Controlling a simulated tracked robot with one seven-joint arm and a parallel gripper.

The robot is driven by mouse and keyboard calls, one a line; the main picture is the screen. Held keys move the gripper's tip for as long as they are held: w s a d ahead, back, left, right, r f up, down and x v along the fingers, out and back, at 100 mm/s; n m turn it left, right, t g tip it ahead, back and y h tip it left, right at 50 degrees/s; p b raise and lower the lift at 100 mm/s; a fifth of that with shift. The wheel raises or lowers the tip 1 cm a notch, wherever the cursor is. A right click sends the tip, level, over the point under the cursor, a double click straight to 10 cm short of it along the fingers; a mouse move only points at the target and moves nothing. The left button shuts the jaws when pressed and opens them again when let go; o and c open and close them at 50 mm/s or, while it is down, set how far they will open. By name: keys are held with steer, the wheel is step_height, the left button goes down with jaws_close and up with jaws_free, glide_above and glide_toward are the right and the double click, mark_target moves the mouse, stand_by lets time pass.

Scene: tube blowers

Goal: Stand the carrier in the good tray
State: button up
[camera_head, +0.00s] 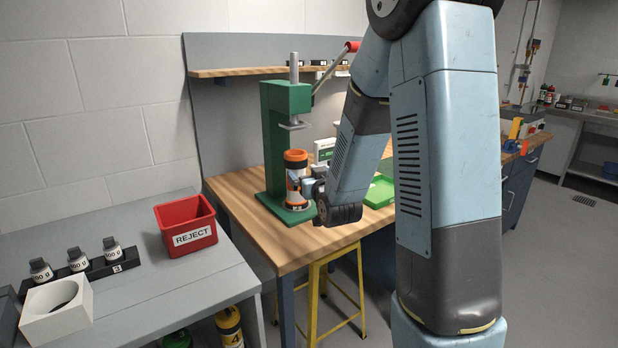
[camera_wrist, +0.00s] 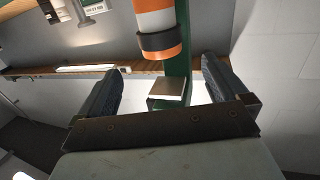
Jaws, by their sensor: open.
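The carrier (camera_head: 296,158) is a white cylinder with orange ends and dark bands. It stands upright on the base of the green press, below the ram. In the wrist view the carrier (camera_wrist: 156,20) is at the top centre, ahead of and between my fingers. My gripper (camera_wrist: 160,75) is open with nothing between its pads. In the head view my gripper (camera_head: 306,187) is at the carrier's right side, its fingers partly hidden; I cannot tell whether they touch it. A green tray (camera_head: 379,191), probably the good tray, lies right of the press, partly behind my arm.
The green press (camera_head: 276,140) has a red-knobbed lever (camera_head: 352,46) reaching up right. A red REJECT bin (camera_head: 186,226), a weight rack (camera_head: 85,269) and a white holed block (camera_head: 57,309) are on the grey bench. A yellow stool (camera_head: 318,290) stands under the wooden bench (camera_head: 235,204).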

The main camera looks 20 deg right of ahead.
mark_target(295, 151)
steer(key=shift+t, duration=0.3)
steer(key=w, duration=1.4)
steer(key=shift+a+f, duration=0.25)
steer(key=c, duration=1)
steer(key=shift+r, duration=0.15)
steer(key=shift+c, duration=0.2)
steer(key=shift+r, duration=1.4)
